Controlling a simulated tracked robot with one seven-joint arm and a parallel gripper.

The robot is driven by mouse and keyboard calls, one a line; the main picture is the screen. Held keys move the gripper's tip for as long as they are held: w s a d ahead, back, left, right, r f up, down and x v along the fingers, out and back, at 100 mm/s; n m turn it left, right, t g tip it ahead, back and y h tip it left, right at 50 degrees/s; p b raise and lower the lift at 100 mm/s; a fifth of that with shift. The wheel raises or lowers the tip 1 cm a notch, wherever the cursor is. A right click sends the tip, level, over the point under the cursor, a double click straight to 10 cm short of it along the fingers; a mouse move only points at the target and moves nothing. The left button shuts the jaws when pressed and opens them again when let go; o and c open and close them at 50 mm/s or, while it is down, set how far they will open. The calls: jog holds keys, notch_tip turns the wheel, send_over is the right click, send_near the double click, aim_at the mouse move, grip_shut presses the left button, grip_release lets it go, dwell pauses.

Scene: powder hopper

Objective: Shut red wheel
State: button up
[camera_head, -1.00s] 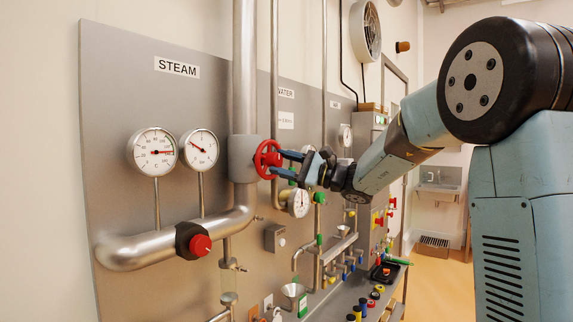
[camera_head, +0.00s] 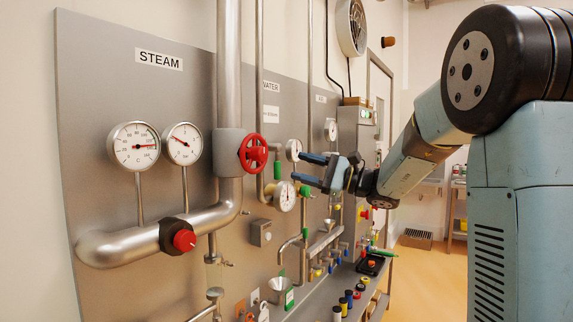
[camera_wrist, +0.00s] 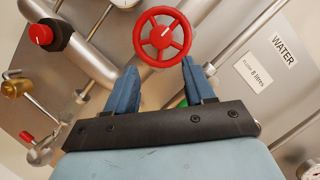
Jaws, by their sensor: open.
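The red wheel (camera_head: 253,153) is a spoked handwheel on the grey valve body (camera_head: 229,152) of the vertical steam pipe. In the wrist view the red wheel (camera_wrist: 162,36) is whole and unobstructed, beyond the fingertips, with a small white mark at its hub. My gripper (camera_head: 308,170) is to the right of the wheel and apart from it, its blue fingers pointing left towards the panel. In the wrist view my gripper (camera_wrist: 160,77) has its two fingers spread wide with nothing between them.
Two dial gauges (camera_head: 134,146) (camera_head: 183,144) stand left of the wheel. A red knob (camera_head: 184,240) is on the lower pipe. The space between my gripper and the wheel looks clear.

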jog(key=shift+v, duration=1.75)
jog(key=s+a+f+n+g+h, duration=0.25)
jog(key=s+f+h, duration=0.2)
jog(key=s, duration=0.45)
jog(key=s+a+f+n+g+h, duration=0.25)
jog(key=s+f+h, duration=0.2)
jog(key=s, duration=0.45)
jog(key=s+d+f+n+t+h, duration=0.3)
jog(key=s+d+f+n+h, duration=0.3)
jog(key=s+d+h, duration=0.4)
jog(key=shift+s+d+f+t, duration=0.3)
jog(key=shift+s+d+f, duration=0.55)
jog(key=shift+d, duration=0.95)
jog(key=shift+s+r, duration=0.2)
